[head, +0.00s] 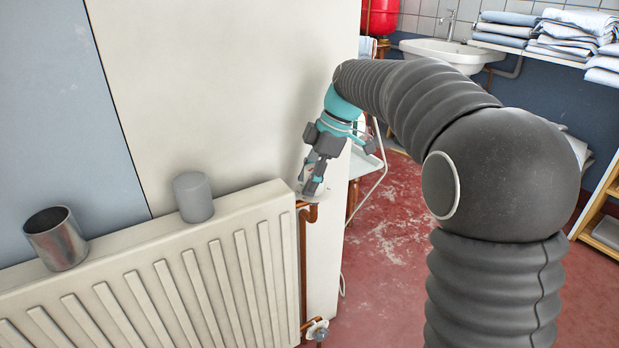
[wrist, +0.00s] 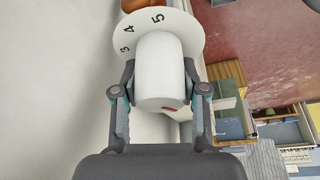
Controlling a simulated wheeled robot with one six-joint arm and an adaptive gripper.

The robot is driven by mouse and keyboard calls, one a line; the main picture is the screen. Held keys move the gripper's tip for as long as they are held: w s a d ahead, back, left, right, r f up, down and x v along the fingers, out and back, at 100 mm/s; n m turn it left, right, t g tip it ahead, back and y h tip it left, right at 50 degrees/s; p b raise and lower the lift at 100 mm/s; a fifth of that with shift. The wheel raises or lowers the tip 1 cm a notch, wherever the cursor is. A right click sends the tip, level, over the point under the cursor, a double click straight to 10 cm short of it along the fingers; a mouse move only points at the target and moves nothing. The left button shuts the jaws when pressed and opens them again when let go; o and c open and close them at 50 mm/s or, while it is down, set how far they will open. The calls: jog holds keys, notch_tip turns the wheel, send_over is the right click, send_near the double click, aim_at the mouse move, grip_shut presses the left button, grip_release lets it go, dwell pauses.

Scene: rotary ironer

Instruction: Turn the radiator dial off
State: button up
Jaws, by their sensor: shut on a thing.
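The radiator (head: 190,275) is white and ribbed and stands against the wall at the lower left of the head view. Its dial (wrist: 160,70) is a white knob in front of a white disc (wrist: 193,30) marked with 3, 4 and 5 in the wrist view. A small red mark shows at the knob's near end. My gripper (wrist: 160,95) has one finger on each side of the knob and is shut on it. In the head view my gripper (head: 312,190) is at the radiator's top right corner and mostly hides the dial.
A metal cup (head: 56,240) and a grey cylinder (head: 193,197) stand along the radiator's top. A copper pipe (head: 303,265) runs down its right side to a lower valve (head: 318,331). Red floor (head: 390,225) lies open to the right. A sink (head: 450,54) and folded linen (head: 570,35) are at the back.

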jog(key=shift+w, duration=0.1)
jog(key=o, duration=1.1)
jog(key=shift+d, duration=0.15)
jog(key=shift+o, duration=0.2)
jog(key=v, duration=1.2)
